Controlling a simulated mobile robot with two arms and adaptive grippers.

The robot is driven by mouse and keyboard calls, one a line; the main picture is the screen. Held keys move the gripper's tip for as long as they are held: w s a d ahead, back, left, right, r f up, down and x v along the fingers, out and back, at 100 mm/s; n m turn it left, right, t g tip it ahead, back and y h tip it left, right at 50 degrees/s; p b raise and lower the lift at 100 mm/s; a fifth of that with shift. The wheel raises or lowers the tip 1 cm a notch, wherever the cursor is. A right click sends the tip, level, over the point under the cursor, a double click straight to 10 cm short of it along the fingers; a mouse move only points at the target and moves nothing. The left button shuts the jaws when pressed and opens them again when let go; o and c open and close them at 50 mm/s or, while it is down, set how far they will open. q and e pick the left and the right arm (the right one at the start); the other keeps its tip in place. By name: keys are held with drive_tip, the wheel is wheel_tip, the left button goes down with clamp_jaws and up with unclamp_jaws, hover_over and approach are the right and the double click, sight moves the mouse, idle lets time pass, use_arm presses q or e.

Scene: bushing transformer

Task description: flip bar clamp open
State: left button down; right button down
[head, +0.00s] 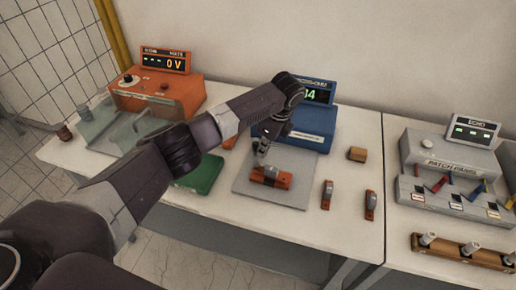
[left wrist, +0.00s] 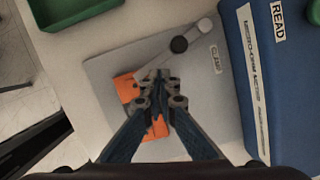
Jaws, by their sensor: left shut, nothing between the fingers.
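The clamp is on a grey plate (head: 302,187) on the table, and the plate also shows in the left wrist view (left wrist: 101,62). Its orange part (head: 283,181) lies under my left gripper (head: 262,158). In the left wrist view, orange pieces (left wrist: 125,88) show beside and between the fingers. A light grey bar (left wrist: 203,27) with a dark round knob (left wrist: 179,45) lies just beyond the fingertips, near a CLAMP label (left wrist: 214,60). My left gripper (left wrist: 160,76) is shut and empty over the clamp; contact cannot be told. My right gripper is not in view.
A blue meter box (head: 290,132) stands behind the plate, a green tray (head: 201,175) left of it. Small orange-and-grey pieces (head: 327,194) stand right. An orange voltage box (head: 170,97) is back left, a patch panel (head: 450,160) far right.

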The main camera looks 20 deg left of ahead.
use_arm(q)
drive_tip(key=b+v, duration=0.2)
drive_tip(key=v, duration=0.5)
drive_tip(key=shift+r, duration=0.4)
drive_tip(key=shift+w+a, duration=0.15)
drive_tip(key=shift+a, duration=0.1)
